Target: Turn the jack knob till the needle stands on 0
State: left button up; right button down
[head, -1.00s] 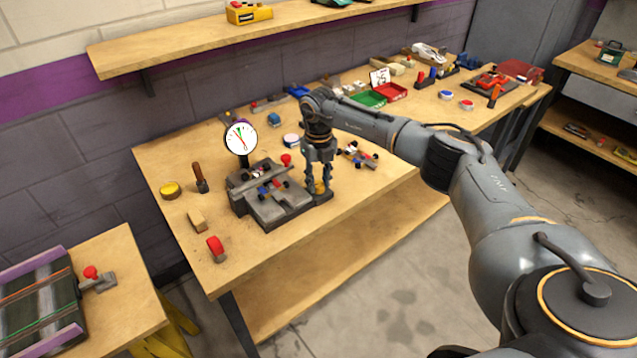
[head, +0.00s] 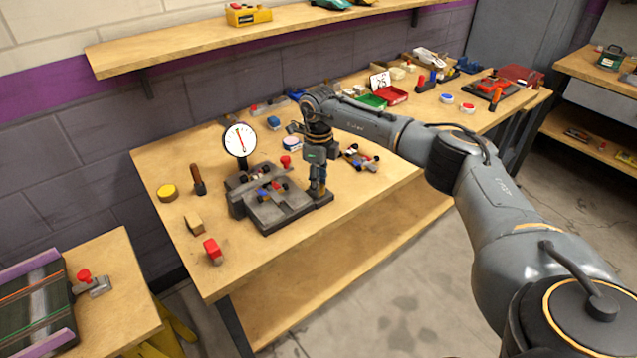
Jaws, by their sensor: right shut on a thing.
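The dial gauge (head: 240,139) stands on a post behind the grey jack fixture (head: 268,213). It has a white face, a green mark near the top and a thin red needle that looks close to upright. Its numerals are too small to read. A small car chassis with dark wheels (head: 265,190) sits on the fixture. My right gripper (head: 317,192) points down at the fixture's right end and is shut on the jack knob, which its fingers largely hide. My left gripper is not in view.
A red-handled block (head: 212,250), a wooden block (head: 194,224), a yellow tin (head: 167,192) and an upright wooden-handled tool (head: 198,180) stand left of the fixture. Another small chassis (head: 360,158) lies behind my right gripper. The table front is clear.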

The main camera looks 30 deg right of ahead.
jog(key=shift+w+r, duration=0.1)
dwell(0.4)
jog(key=c, duration=1)
grip_release()
